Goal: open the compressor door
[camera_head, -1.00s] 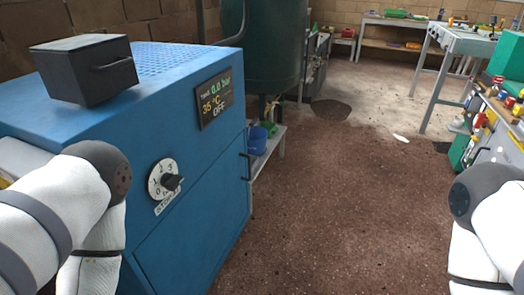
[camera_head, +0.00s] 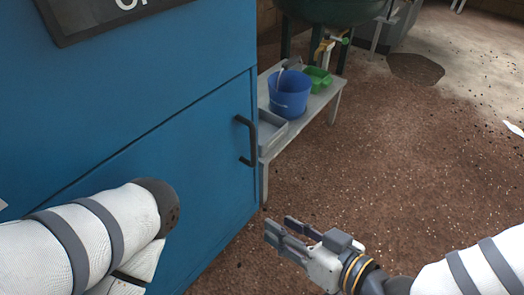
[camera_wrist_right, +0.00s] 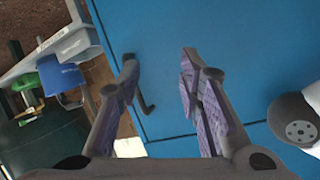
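The compressor is a large blue cabinet, and its door (camera_head: 205,145) fills the left of the head view. The door looks shut, its edge seam flush. A black bar handle (camera_head: 248,140) stands upright near the door's right edge. My right gripper (camera_head: 279,229) is below and to the right of the handle, apart from it, with its fingers spread and empty. In the right wrist view the open gripper (camera_wrist_right: 160,57) faces the blue door (camera_wrist_right: 240,40), and the handle (camera_wrist_right: 148,104) shows partly behind the left finger. My left gripper is out of view; only part of its arm shows.
A grey low bench (camera_head: 322,98) with a blue bucket (camera_head: 289,95) and a green bin (camera_head: 318,79) stands just right of the cabinet. A dark green tank (camera_head: 335,10) is behind it. The brown floor (camera_head: 400,170) to the right is clear.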

